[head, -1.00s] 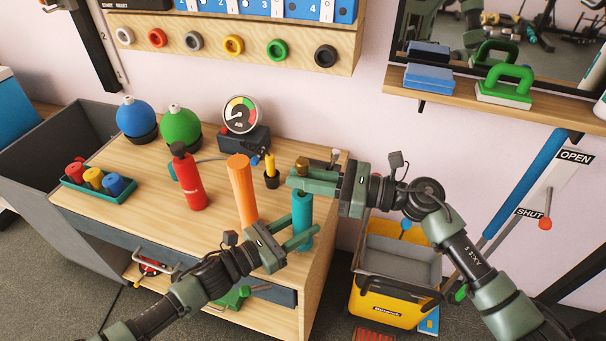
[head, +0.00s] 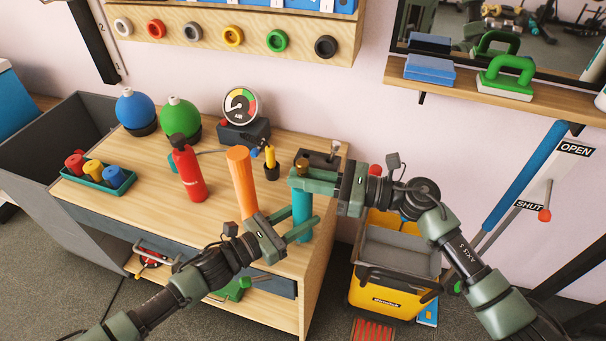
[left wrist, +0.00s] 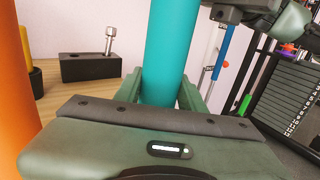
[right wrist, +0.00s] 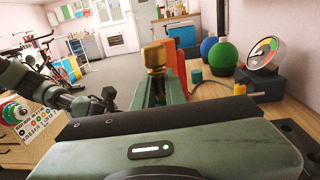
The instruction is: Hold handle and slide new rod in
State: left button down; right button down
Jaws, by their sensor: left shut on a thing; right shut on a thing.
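The teal cylindrical handle (head: 302,212) stands upright near the front right of the bench. My left gripper (head: 300,229) is shut around it low down; the left wrist view shows the teal shaft (left wrist: 172,45) between the fingers. My right gripper (head: 303,181) is directly above, shut on a brass-coloured rod. The rod's brass knob (head: 302,165) sticks up above the fingers, and it also shows in the right wrist view (right wrist: 154,56). The rod's lower part is hidden by the fingers, so I cannot tell how deep it sits in the handle.
An orange cylinder (head: 242,185) stands just left of the handle, with a red bottle (head: 188,172) beyond. A black block with a metal pin (left wrist: 90,66) sits behind. A gauge (head: 241,106) and a tray of coloured pegs (head: 118,181) are also on the bench. A yellow bucket (head: 385,300) stands right.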

jog(key=shift+f, duration=0.4)
jog(key=c, duration=1.4)
grip_release()
jog(key=shift+s+f, duration=0.1)
jog(key=shift+f, duration=0.1)
pick_arm(q)
jog(key=shift+a, duration=0.1)
jog(key=shift+f, duration=0.1)
pick_arm(e)
jog(key=v, duration=1.2)
jog(key=shift+d+r, duration=0.1)
jog(key=shift+r, duration=0.1)
pick_arm(q)
jog(key=c, duration=0.7)
grip_release()
jog(key=shift+c, duration=0.2)
